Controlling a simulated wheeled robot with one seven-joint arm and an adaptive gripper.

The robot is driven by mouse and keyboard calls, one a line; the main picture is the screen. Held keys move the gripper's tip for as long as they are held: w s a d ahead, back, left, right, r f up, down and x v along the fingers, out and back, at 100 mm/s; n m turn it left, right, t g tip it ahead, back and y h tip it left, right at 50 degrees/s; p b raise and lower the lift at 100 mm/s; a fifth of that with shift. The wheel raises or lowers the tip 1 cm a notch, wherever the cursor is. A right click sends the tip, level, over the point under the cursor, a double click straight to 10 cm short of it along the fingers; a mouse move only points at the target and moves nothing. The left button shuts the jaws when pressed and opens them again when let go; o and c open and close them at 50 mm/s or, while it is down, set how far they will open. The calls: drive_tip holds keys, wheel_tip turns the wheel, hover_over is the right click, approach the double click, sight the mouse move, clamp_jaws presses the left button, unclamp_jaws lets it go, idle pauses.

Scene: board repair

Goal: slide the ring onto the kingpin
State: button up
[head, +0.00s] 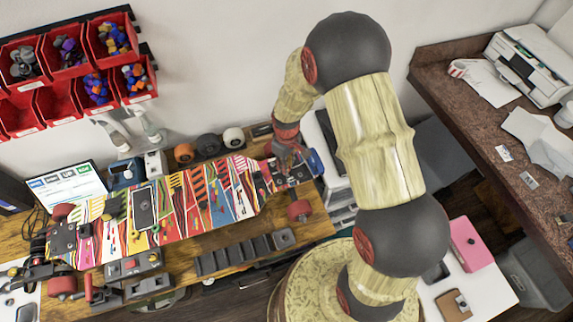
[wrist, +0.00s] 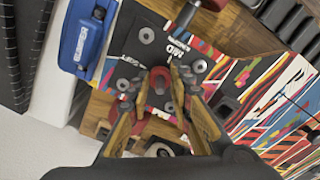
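My gripper (head: 290,158) points down over the right end of the colourful skateboard deck (head: 205,200). In the wrist view my gripper (wrist: 160,80) has its dark fingertips on either side of a small red ring (wrist: 160,77) with a dark middle, and appears shut on it. The ring is over the dark metal plate area at the end of the deck. The kingpin cannot be made out; the ring and fingertips cover that spot. I cannot tell whether the ring is around the kingpin or above it.
A blue box-shaped thing (wrist: 82,38) stands close beside the deck end. A red wheel (head: 299,210) is near the bench's front edge. A dark slotted rack (head: 240,252) lies in front of the deck, and several wheels (head: 207,145) stand behind it.

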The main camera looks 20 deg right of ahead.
drive_tip(key=o, duration=0.5)
drive_tip(key=shift+c, duration=0.9)
drive_tip(key=shift+r, duration=0.1)
drive_tip(key=shift+r+p, duration=2.5)
drive_tip(key=shift+r, duration=1.2)
